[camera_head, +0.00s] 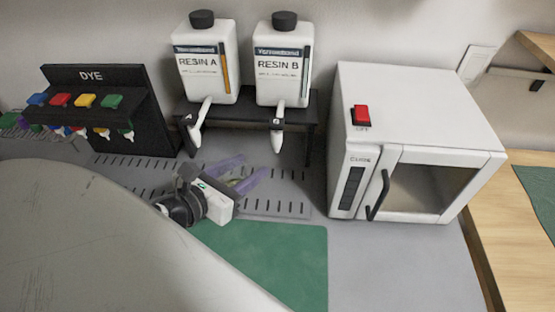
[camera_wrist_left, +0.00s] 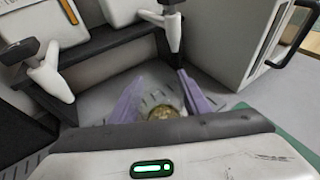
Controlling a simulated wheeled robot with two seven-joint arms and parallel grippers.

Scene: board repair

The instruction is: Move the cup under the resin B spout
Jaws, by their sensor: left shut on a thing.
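The resin B bottle (camera_head: 282,66) stands on a dark rack, and its white spout (camera_head: 278,139) points down. In the left wrist view the resin B spout (camera_wrist_left: 173,30) is just beyond the fingers, slightly right of centre. My left gripper (camera_head: 246,176) has purple fingers and is shut on the cup (camera_wrist_left: 162,113). The cup is small, with something yellowish in it, and is mostly hidden by the gripper. In the head view the gripper is in front of the rack, left of and nearer than the resin B spout. My right gripper is not in view.
The resin A bottle (camera_head: 207,63) and its spout (camera_head: 198,128) are on the left. A black dye rack (camera_head: 110,108) stands further left. A white curing oven (camera_head: 415,130) with a red switch is on the right. A green mat (camera_head: 285,265) lies in front.

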